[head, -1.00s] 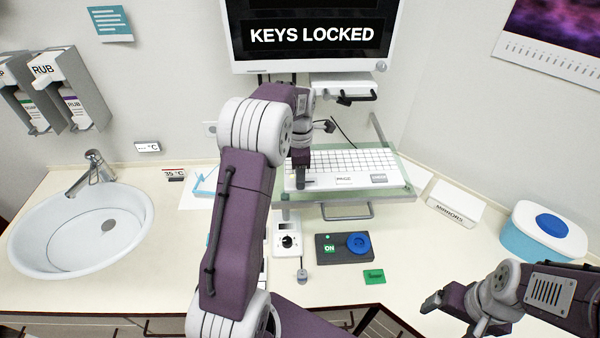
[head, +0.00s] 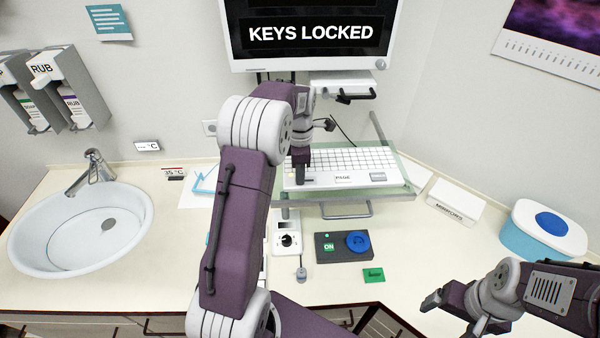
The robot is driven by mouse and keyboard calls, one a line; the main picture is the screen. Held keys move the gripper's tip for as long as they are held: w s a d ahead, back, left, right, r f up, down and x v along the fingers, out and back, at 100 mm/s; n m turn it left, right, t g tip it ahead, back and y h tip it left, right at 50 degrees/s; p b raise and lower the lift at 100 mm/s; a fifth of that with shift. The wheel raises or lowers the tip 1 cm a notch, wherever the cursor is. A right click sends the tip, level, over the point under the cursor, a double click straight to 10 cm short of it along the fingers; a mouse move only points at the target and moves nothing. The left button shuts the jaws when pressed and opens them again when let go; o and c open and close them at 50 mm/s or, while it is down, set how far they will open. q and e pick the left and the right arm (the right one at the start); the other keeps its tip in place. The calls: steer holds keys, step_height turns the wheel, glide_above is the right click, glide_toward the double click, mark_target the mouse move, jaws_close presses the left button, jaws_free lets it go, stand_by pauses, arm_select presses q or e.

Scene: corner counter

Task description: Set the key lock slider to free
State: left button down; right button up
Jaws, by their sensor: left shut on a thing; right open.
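The monitor (head: 312,60) at the back reads KEYS LOCKED. The white keyboard (head: 345,160) lies on a glass shelf below it. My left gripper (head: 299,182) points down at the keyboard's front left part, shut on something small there. The key lock slider is likely that small thing, but the fingers and arm hide it, so I cannot see its position. My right gripper (head: 430,303) is open and empty over the front right of the counter.
A black box with a blue knob (head: 358,241), a white dial unit (head: 287,241) and a green block (head: 373,275) sit in front of the shelf. A sink (head: 85,230) is at left.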

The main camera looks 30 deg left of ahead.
mark_target(314, 180)
arm_select(q)
steer(key=shift+w+r, duration=0.1)
stand_by(0.7)
steer(key=shift+w+d+r+p, duration=0.1)
steer(key=shift+w+d+p, duration=0.05)
steer(key=shift+d+p, duration=0.2)
steer(key=shift+w+d+p, duration=0.55)
steer(key=shift+w+d, duration=0.1)
steer(key=shift+d, duration=0.35)
steer(key=shift+w+d, duration=0.15)
steer(key=shift+d, duration=0.1)
steer(key=c, duration=1.5)
jaws_free()
steer(key=shift+o, duration=1.1)
steer(key=shift+d, duration=0.15)
